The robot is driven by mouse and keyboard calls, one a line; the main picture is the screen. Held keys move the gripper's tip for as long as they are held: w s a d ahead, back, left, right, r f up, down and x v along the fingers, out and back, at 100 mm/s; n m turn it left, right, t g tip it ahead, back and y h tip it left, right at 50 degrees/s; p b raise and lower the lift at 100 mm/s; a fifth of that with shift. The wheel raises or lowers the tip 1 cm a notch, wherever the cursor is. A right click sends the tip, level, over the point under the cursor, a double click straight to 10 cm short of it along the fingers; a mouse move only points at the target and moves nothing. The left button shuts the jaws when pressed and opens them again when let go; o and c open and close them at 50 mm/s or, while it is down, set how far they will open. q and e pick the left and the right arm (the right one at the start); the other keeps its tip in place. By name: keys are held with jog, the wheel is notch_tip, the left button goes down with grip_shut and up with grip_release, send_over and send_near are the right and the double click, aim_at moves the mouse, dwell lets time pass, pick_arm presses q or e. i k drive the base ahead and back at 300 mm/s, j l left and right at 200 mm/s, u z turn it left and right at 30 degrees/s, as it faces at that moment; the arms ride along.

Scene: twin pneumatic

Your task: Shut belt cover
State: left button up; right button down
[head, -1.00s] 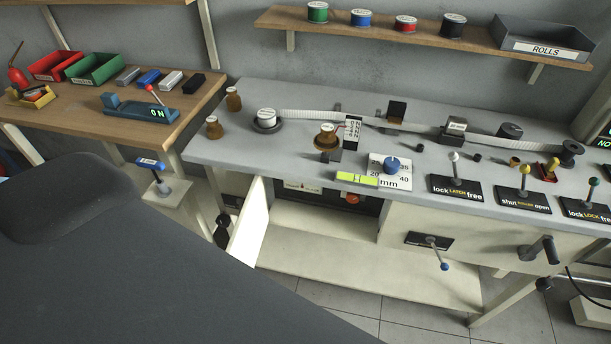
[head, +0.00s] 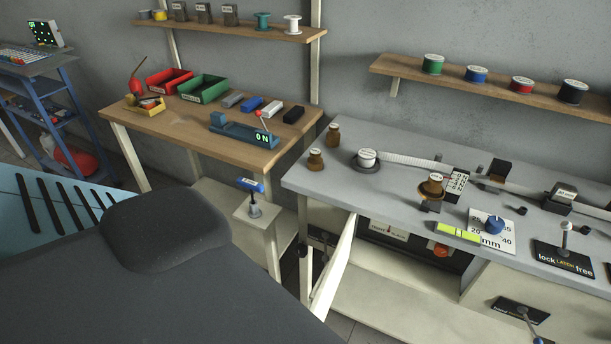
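A white hinged panel (head: 336,267), which looks like the belt cover, stands swung open under the left part of the grey bench (head: 400,185). I see it nearly edge-on, leaning out from the bench front. The opening behind it shows a dark recess with a white label (head: 388,230) and an orange-red knob (head: 440,250). No label on the panel confirms that it is the cover. Neither of my grippers is in view.
A wooden table (head: 190,130) with red and green bins stands left of the bench. A small stand with a blue-topped lever (head: 252,190) is between them. My dark body fills the lower left. A lock/free lever (head: 565,238) stands on the bench at right.

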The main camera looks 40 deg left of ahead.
aim_at(323, 297)
jog(key=k+j, duration=0.1)
jog(key=j, duration=0.35)
jog(key=k+j, duration=0.1)
jog(key=j, duration=0.8)
jog(key=k+z, duration=0.1)
jog(key=k, duration=0.5)
